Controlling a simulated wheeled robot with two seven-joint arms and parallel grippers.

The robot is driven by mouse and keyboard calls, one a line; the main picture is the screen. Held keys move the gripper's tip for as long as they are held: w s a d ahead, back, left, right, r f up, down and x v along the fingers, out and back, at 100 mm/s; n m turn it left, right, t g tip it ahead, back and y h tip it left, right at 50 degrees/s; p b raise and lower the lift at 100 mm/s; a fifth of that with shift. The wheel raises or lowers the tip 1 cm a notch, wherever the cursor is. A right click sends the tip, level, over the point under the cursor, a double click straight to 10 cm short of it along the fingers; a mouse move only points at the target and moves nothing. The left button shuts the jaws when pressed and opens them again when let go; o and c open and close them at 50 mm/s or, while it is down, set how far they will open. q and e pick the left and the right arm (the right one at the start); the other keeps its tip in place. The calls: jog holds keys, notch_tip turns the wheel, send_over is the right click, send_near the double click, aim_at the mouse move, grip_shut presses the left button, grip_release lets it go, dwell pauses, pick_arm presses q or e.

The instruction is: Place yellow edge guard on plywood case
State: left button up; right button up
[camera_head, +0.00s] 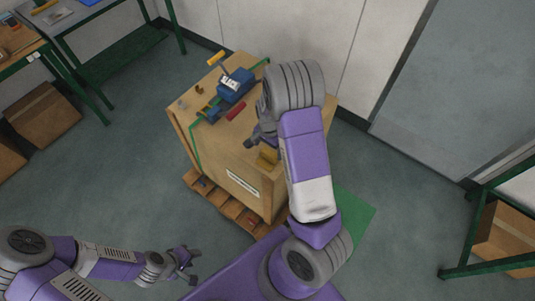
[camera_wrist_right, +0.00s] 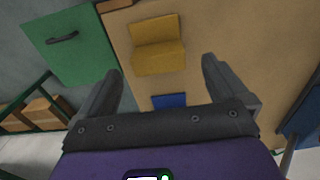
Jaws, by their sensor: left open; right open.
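The plywood case (camera_head: 225,150) stands in the middle of the head view on a wooden pallet. The yellow edge guard (camera_head: 267,155) is an angled piece on the case near its front right edge, partly hidden by my right arm. In the right wrist view, the guard (camera_wrist_right: 158,57) lies against the plywood surface (camera_wrist_right: 225,35), beyond my fingertips. My right gripper (camera_wrist_right: 160,68) is open and empty, with the guard showing between its fingers. My left gripper (camera_head: 188,264) is open and empty, low over the floor at the lower left, away from the case.
A blue device (camera_head: 235,86) and a red item (camera_head: 236,110) sit on the case top. A small blue patch (camera_wrist_right: 169,101) shows near the guard. A green panel (camera_wrist_right: 75,48) lies beside the case. Workbenches (camera_head: 85,20) and cardboard boxes (camera_head: 43,115) stand left.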

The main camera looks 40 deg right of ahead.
aim_at(270, 152)
jog(key=f, duration=0.3)
jog(key=f+b, duration=0.1)
jog(key=f, duration=0.1)
jog(key=shift+s+d+f, duration=0.1)
jog(key=shift+d, duration=0.2)
jog(key=c, duration=1.1)
